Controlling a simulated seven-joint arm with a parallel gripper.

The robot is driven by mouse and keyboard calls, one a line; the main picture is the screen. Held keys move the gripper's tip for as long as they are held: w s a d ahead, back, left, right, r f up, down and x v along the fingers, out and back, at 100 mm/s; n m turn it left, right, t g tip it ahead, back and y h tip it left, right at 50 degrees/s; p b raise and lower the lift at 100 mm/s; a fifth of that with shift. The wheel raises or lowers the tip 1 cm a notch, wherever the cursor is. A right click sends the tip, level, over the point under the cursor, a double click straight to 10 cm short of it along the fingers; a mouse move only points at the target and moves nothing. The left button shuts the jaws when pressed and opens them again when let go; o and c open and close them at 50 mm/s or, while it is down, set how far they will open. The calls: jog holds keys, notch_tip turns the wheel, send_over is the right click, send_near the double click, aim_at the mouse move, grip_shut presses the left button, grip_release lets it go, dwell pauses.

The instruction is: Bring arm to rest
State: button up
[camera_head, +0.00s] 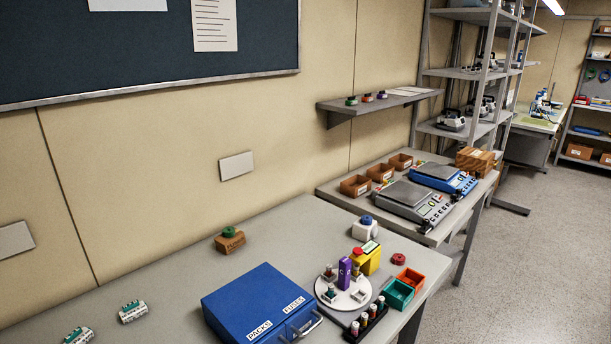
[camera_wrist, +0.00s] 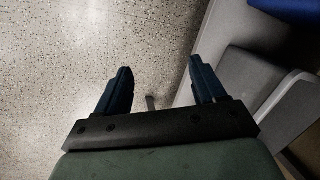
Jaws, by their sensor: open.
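My gripper (camera_wrist: 162,82) shows in the wrist view with its two dark fingers spread apart and nothing between them. Below it is the speckled floor (camera_wrist: 60,60), with the pale edge of a bench (camera_wrist: 225,45) to the right of the gap. My gripper and arm do not show in the head view. The grey bench (camera_head: 170,310) in the head view holds a blue case (camera_head: 255,298) labelled PACKS and FUSES, and a round white turntable (camera_head: 342,300) with small items on it.
Open teal (camera_head: 397,294) and orange-red (camera_head: 410,278) bins stand near the bench's right edge. A dark rack of vials (camera_head: 365,322) is at the front. A second bench behind holds scales (camera_head: 416,201). Open floor (camera_head: 530,260) lies to the right.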

jog(key=s+a+n+g+h, duration=0.1)
jog(key=s+a+n+g, duration=0.1)
jog(key=s, duration=0.9)
jog(key=s+a+f+n+g+h, duration=0.1)
jog(key=s+a+g, duration=0.4)
jog(key=s, duration=0.6)
jog(key=shift+a+f+n+h, duration=0.2)
jog(key=shift+a+n+h, duration=0.15)
jog(key=shift+a, duration=0.35)
